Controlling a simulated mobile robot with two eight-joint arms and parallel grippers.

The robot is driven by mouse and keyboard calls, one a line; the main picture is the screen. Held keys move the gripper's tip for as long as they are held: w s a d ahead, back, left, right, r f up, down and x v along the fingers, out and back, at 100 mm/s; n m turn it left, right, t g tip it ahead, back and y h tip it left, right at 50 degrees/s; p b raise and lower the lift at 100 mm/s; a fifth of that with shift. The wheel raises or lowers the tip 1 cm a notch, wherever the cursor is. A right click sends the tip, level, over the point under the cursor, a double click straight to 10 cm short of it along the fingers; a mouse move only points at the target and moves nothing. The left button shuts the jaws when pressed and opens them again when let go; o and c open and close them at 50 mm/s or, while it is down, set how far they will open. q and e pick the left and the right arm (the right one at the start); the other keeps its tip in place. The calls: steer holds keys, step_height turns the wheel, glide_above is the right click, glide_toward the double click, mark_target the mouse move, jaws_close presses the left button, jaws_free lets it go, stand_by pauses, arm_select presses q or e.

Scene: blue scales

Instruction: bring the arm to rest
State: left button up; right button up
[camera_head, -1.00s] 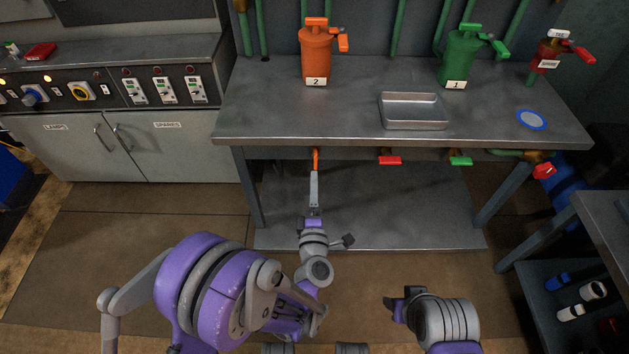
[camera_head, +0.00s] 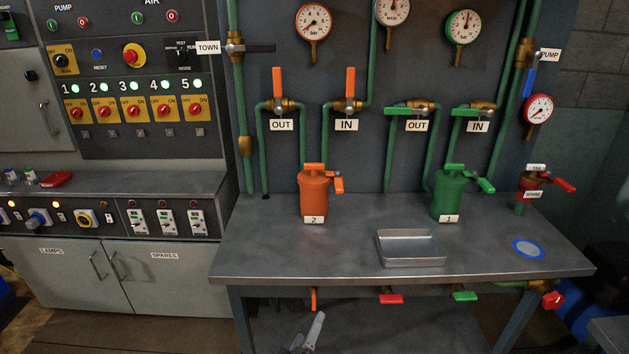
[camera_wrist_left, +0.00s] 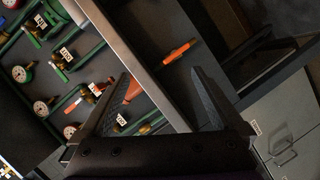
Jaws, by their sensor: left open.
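My left gripper (camera_head: 315,330) shows at the bottom edge of the head view, in front of the workbench and below its front edge. Only its finger end is in the picture; the rest of the arm is cut off. In the left wrist view its two fingers (camera_wrist_left: 161,74) are spread apart with nothing between them. An orange lever (camera_head: 314,298) hangs under the bench edge, just above the fingertips in the head view. In the wrist view an orange lever (camera_wrist_left: 180,52) lies beyond the fingertips, apart from them. My right gripper is out of view.
The workbench (camera_head: 300,262) carries an orange canister (camera_head: 313,195), a green canister (camera_head: 447,195), a metal tray (camera_head: 411,261) and a blue-rimmed disc (camera_head: 528,249). Red (camera_head: 391,299) and green (camera_head: 465,296) handles stick out under its front edge. Grey cabinets (camera_head: 75,278) stand at left.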

arm_select(q)
steer(key=s+a+f+m+g+y, duration=0.25)
steer(key=s+a, duration=0.25)
steer(key=s, duration=0.4)
steer(key=s+a+f+m+g+y, duration=0.1)
steer(key=s+a+m+g, duration=0.25)
steer(key=s+a, duration=0.35)
steer(key=s+a+f+m+g+y, duration=0.1)
steer(key=s+a+m+g, duration=0.25)
steer(key=s, duration=0.65)
step_height(320, 180, up, 22)
steer(key=w+p, duration=0.2)
steer(key=p, duration=1.7)
steer(key=shift+w+a+f+n+p, duration=0.15)
steer(key=shift+w+a+n+p, duration=0.05)
steer(key=shift+w+n+p, duration=0.2)
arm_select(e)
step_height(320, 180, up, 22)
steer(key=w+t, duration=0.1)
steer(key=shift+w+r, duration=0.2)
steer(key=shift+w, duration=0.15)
